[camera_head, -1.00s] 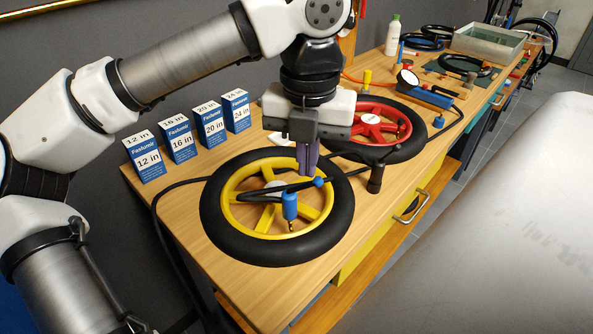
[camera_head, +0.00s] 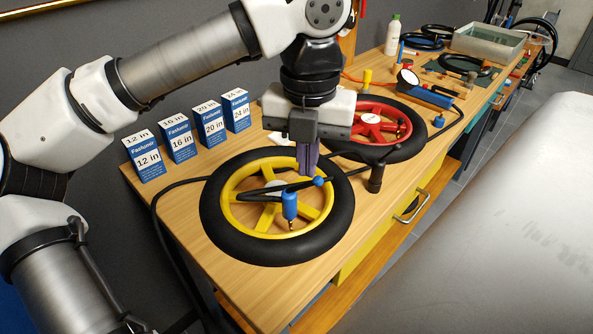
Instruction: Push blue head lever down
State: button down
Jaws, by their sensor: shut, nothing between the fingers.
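A blue pump head (camera_head: 290,206) stands upright on the valve inside the yellow wheel (camera_head: 229,205) with a black tyre. A black hose runs from it, looping over the wheel. A small blue lever end (camera_head: 319,182) sticks out to the upper right of the head. My gripper (camera_head: 307,172) is shut and empty, pointing down. Its purple-grey fingertips are just above and left of the lever end. I cannot tell whether they touch it.
A red wheel (camera_head: 413,151) lies behind, with a gauge (camera_head: 408,79) and blue pump handle (camera_head: 432,97) beyond. Several blue-and-white size boxes (camera_head: 150,161) stand at the left. A black upright handle (camera_head: 376,179) stands right of the yellow wheel, near the table's front edge.

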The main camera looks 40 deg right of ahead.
aim_at(316, 178)
jog(key=shift+f, duration=0.25)
jog(key=shift+s+d+f+b, duration=0.2)
jog(key=shift+s+f+b, duration=0.05)
jog(key=shift+f+b, duration=0.35)
jog(key=shift+s+d+f+b, duration=0.2)
jog(key=shift+s+f+b, duration=0.05)
jog(key=shift+f+b, duration=0.25)
jog(key=shift+r+p, duration=1.95)
jog(key=shift+r, duration=0.65)
notch_tip(316, 178, up, 14)
jog(key=p, duration=0.1)
jog(key=shift+f, duration=0.15)
